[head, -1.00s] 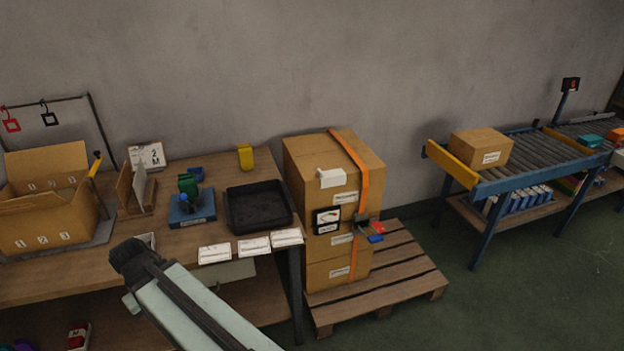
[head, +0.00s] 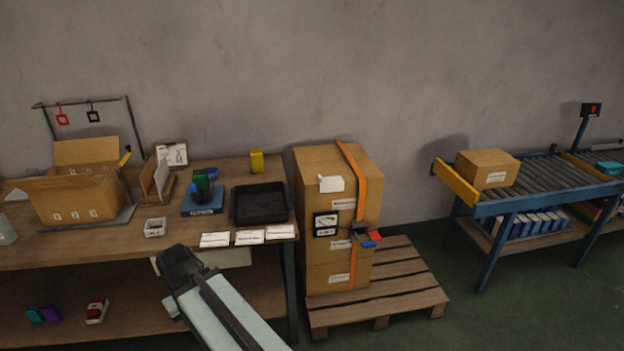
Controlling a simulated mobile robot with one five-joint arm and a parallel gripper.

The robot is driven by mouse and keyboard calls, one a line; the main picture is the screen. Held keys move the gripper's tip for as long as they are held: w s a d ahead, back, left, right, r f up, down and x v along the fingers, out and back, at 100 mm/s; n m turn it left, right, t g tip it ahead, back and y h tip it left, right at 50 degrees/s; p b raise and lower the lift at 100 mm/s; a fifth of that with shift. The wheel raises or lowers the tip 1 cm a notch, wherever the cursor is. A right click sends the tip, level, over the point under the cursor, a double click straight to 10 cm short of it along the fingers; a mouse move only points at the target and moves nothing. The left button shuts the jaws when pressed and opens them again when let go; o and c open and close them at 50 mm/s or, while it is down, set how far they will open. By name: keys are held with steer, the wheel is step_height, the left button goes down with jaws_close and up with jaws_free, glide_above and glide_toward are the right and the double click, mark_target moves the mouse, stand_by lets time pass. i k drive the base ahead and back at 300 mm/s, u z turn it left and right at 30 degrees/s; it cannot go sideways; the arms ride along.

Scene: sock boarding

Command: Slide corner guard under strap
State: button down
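A stack of cardboard boxes (head: 312,180) stands on a wooden pallet. An orange strap (head: 352,165) runs over the top and down the front. A small white angled piece, seemingly the corner guard (head: 331,184), sits at the top front edge, left of the strap and apart from it. A strap buckle or tensioner (head: 368,237) with red and blue parts is on the strap lower down. My arm reaches up from the bottom to a dark end (head: 180,266) in front of the workbench, well left of the stack. Its fingers cannot be made out.
The workbench (head: 110,255) on the left carries an open carton (head: 75,200), a black tray (head: 260,216), a blue scale-like device (head: 202,205) and white cards (head: 250,238). The pallet (head: 405,275) has bare slats right of the stack. A roller conveyor (head: 545,185) holds another box (head: 487,168).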

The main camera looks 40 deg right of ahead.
mark_target(330, 185)
steer(key=z, duration=0.1)
steer(key=i, duration=0.85)
steer(key=u, duration=0.05)
